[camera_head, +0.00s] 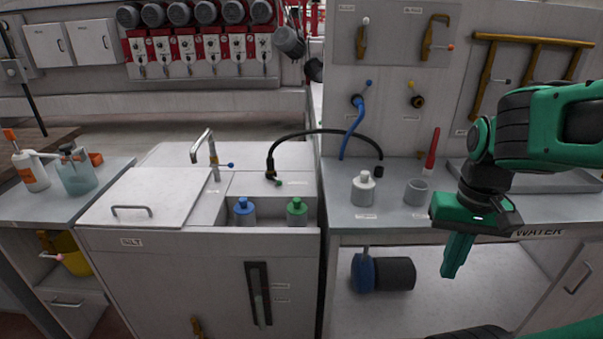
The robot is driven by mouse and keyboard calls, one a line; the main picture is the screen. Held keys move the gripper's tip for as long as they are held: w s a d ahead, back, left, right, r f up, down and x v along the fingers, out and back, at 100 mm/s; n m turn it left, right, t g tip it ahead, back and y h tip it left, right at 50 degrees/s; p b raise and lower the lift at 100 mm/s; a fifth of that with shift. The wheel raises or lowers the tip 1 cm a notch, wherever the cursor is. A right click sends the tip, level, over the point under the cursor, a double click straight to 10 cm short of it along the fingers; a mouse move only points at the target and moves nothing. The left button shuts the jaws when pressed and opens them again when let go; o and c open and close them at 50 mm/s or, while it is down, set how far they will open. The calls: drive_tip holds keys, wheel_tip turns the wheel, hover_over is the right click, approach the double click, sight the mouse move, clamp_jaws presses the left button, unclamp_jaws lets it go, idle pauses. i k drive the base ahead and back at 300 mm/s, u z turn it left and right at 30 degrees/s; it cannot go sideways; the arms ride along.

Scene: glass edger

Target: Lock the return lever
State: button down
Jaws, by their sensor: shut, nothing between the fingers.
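A dark upright slot plate (252,278) is set in the front of the white cabinet. A grey-green lever handle (259,310) hangs in it, pointing down. Two small labels beside it are too small to read, so I cannot tell for sure that this is the return lever or whether it is locked. My gripper (449,274) is at the right, in front of the water bench, with its green fingers together and pointing down. It is empty and well to the right of the lever, touching nothing that I can see.
The white cabinet has a lidded basin (155,197), a tap (203,147), and blue-capped (244,212) and green-capped (297,212) bottles. On the right bench (390,218) stand a white bottle (363,190) and a grey cup (416,192). A dark pump (395,274) sits below.

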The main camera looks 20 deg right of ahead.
sight(273, 176)
drive_tip(key=i, duration=1)
